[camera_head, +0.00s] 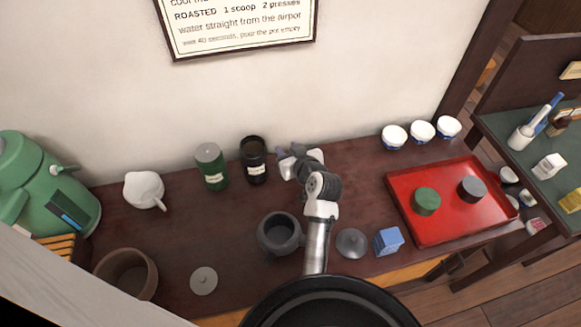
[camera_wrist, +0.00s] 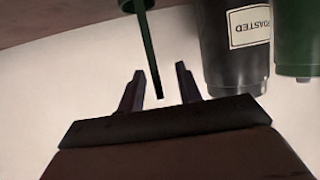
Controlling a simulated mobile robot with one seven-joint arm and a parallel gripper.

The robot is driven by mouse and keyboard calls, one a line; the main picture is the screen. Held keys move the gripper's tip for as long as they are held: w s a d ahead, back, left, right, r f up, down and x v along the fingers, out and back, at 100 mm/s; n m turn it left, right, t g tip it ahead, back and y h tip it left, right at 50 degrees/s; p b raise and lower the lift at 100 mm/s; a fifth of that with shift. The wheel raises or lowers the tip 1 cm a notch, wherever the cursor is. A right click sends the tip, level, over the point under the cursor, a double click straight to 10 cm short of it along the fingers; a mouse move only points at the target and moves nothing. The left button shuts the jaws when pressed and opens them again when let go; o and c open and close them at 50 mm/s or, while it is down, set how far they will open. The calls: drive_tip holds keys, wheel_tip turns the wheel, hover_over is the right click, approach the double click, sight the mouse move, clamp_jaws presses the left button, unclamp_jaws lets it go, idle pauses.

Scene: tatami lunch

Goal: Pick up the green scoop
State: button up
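The green scoop (camera_wrist: 149,48) shows in the wrist view, with its bowl cut off at the top edge and its thin dark handle reaching down between my fingers. My gripper (camera_wrist: 160,70) is open, with a gap visible on both sides of the handle. In the head view my gripper (camera_head: 287,158) is near the wall, just right of the black canister. I cannot make out the scoop there; the arm may hide it.
The black "ROASTED" canister (camera_head: 254,165) and a green canister (camera_head: 212,168) stand left of my gripper. A dark grey pot (camera_head: 280,235) stands in front. White cups (camera_head: 422,131) stand at the back right.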

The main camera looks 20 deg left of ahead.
clamp_jaws()
drive_tip(key=shift+r, duration=0.1)
